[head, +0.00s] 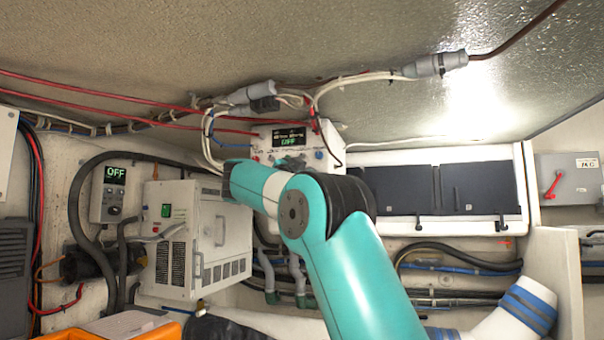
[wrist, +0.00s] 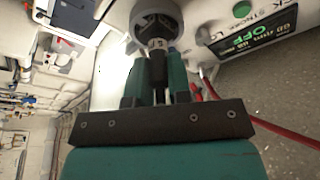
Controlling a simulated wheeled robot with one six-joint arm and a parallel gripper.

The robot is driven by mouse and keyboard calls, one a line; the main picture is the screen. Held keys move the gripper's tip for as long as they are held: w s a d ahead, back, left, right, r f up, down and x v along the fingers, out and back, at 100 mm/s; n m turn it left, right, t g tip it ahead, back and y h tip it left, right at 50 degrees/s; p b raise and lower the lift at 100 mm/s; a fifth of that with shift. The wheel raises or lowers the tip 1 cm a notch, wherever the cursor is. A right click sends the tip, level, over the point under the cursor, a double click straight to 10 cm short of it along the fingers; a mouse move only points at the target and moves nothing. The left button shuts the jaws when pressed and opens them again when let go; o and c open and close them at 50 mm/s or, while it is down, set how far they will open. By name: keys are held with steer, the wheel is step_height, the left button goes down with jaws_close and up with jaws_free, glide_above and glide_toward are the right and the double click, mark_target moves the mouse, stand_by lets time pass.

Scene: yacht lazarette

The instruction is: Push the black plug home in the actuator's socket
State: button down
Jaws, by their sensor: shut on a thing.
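In the wrist view, my gripper (wrist: 157,72) is shut on the black plug (wrist: 158,68), which sits between its two teal fingers. The plug's far end meets the underside of a round grey housing (wrist: 156,14), which appears to be the actuator's socket end. I cannot tell how deep the plug sits, or whether a gap is left. In the head view my teal arm reaches toward the white unit with the OFF display (head: 287,138). There my gripper, the plug and the socket are hidden behind the arm.
The OFF display (wrist: 252,35) and a red cable (wrist: 275,130) lie right of my gripper in the wrist view. In the head view, a white vented box (head: 195,240) stands left of my arm and dark panels (head: 440,190) are right. Cables and grey connectors (head: 436,65) run along the ceiling.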

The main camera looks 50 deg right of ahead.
steer(key=shift+w+d, duration=0.2)
steer(key=shift+d, duration=0.3)
steer(key=c, duration=1)
jaws_free()
steer(key=b+v, duration=1)
steer(key=v, duration=0.7)
steer(key=shift+a+f, duration=0.1)
steer(key=shift+f, duration=0.05)
